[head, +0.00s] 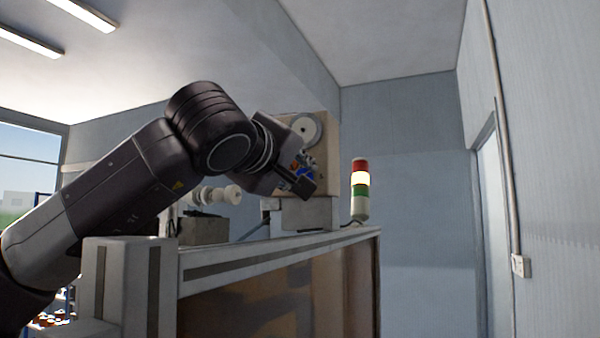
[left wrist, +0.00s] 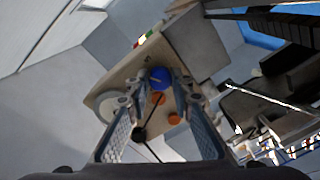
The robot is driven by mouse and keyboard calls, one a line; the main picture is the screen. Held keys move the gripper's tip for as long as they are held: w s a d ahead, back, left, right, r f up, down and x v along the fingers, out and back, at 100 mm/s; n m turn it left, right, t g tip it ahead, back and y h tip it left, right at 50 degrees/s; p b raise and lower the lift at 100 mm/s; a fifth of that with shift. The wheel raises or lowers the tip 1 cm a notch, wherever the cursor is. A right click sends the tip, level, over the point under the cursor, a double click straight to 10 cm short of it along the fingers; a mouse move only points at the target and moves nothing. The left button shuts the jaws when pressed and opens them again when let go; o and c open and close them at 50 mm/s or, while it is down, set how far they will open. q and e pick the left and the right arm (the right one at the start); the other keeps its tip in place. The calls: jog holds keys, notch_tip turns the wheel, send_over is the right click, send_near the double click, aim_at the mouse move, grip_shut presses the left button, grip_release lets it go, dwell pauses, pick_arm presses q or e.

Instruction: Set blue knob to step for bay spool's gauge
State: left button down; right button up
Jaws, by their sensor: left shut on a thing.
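The blue knob (left wrist: 160,78) is on a beige panel (left wrist: 185,50) in the left wrist view, with a light pointer mark on its face. My left gripper (left wrist: 158,82) has its two fingers on either side of the knob and is shut on it. In the head view my left gripper (head: 303,183) is at the front of the panel (head: 323,130), and a bit of blue shows beside it. The knob's scale cannot be read. The bay spool (head: 215,195) seems to be the pale spool left of the panel, partly behind my arm. My right gripper is not in view.
Orange knobs (left wrist: 174,118) and a black part (left wrist: 139,134) are close to the blue knob. A pale disc (left wrist: 108,104) is on the panel. A red, white and green stack light (head: 360,190) stands right of it on the bench top (head: 270,248).

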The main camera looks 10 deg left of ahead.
pick_arm(q)
jog(key=m, duration=0.5)
jog(key=shift+d+f+p, duration=0.1)
jog(key=shift+f+p, duration=0.2)
jog(key=shift+w+f+m, duration=0.1)
jog(key=shift+m, duration=0.2)
jog(key=c, duration=2.1)
grip_release()
jog(key=o, duration=0.4)
jog(key=shift+r, duration=0.25)
jog(key=shift+s, duration=0.2)
jog(key=s, duration=0.4)
jog(key=s+a, duration=0.1)
jog(key=s, duration=0.6)
jog(key=shift+s+a, duration=0.3)
jog(key=shift+s, duration=0.1)
